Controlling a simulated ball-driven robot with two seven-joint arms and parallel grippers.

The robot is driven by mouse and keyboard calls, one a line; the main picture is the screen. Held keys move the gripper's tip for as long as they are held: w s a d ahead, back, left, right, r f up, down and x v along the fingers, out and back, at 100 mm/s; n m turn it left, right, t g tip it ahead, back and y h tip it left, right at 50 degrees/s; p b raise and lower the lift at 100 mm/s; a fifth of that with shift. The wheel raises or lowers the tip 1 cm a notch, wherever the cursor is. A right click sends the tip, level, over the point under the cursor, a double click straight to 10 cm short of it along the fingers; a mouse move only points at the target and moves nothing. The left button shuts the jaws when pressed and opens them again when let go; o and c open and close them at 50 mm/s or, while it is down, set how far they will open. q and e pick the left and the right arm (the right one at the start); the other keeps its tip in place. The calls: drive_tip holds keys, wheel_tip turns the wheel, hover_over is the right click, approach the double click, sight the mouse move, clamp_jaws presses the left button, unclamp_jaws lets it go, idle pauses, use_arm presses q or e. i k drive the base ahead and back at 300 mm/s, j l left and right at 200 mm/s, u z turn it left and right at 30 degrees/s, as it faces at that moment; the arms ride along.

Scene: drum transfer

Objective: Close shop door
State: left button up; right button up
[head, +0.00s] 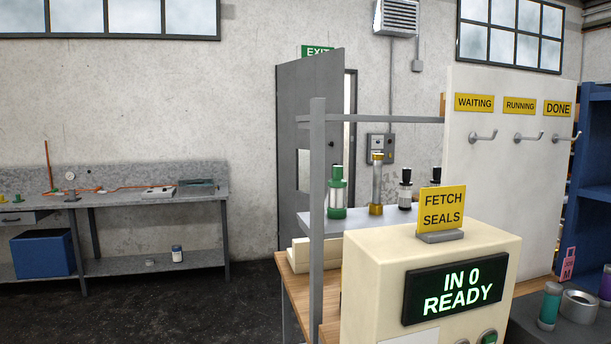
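The shop door (309,110) is a grey door in the far wall, under a green EXIT sign (317,51). It stands ajar, swung out from its frame, with a bright strip showing in the gap (347,105) on its right side. A shelf post and the items on the shelf hide part of its lower right. A pale window panel (304,170) sits in its lower half. Neither of my grippers is in the view.
A cream machine (375,290) reading "IN 0 READY" and a shelf rack (317,215) with bottles stand between me and the door. Dark floor (190,305) is clear at centre left.

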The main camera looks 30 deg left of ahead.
sight(320, 75)
drive_tip(key=u, duration=1.05)
drive_tip(key=j+u, duration=0.45)
drive_tip(key=i+j+u, duration=0.1)
drive_tip(key=j+u, duration=0.4)
drive_tip(key=i+j+u, duration=0.2)
drive_tip(key=j+u, duration=0.25)
drive_tip(key=i+j+u, duration=0.85)
drive_tip(key=i+j+z, duration=0.1)
drive_tip(key=i+z, duration=0.3)
drive_tip(key=i+j+z, duration=0.35)
drive_tip(key=i, duration=0.2)
drive_tip(key=i+l+z, duration=0.2)
drive_tip(key=i+z, duration=0.55)
drive_tip(key=i, duration=0.2)
drive_tip(key=i+z, duration=0.55)
drive_tip(key=i, duration=0.45)
drive_tip(key=i+j+z, duration=0.2)
drive_tip(key=i, duration=0.45)
drive_tip(key=i+z, duration=0.25)
drive_tip(key=i, duration=0.4)
drive_tip(key=i+l+z, duration=0.1)
drive_tip(key=i+z, duration=1.3)
drive_tip(key=i, duration=0.85)
